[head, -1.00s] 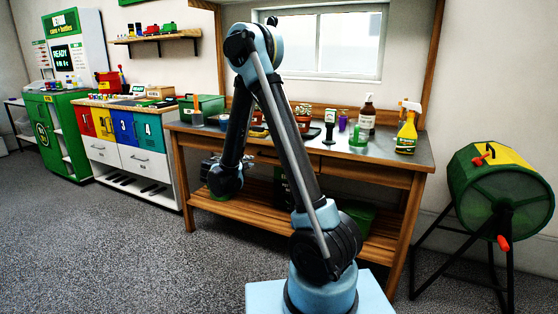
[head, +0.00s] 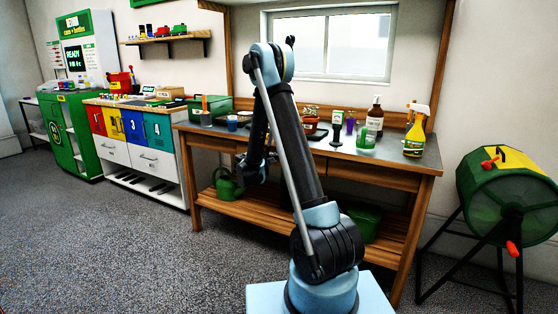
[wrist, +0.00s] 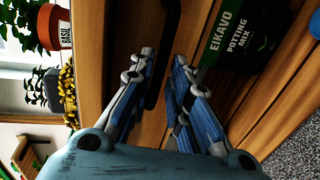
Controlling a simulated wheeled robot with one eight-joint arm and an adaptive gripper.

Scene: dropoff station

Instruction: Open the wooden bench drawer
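The wooden bench (head: 405,180) stands against the wall in the head view, with wooden drawer fronts under its grey top; the visible front at right (head: 370,174) looks flush. My gripper (head: 243,166) is in front of the bench, just below the top, partly hidden by my arm. In the wrist view, which is turned sideways, my gripper (wrist: 164,58) is open towards a wooden drawer front (wrist: 128,25). A dark drawer handle (wrist: 172,30) lies in line with the gap between the fingers. I cannot tell whether they touch it.
A potting mix bag (wrist: 240,35) is beyond the right finger in the wrist view. A potted basil (wrist: 55,30) is at left. A green watering can (head: 228,186) sits on the lower shelf. A green tumbler (head: 508,195) stands at right. Floor at left is clear.

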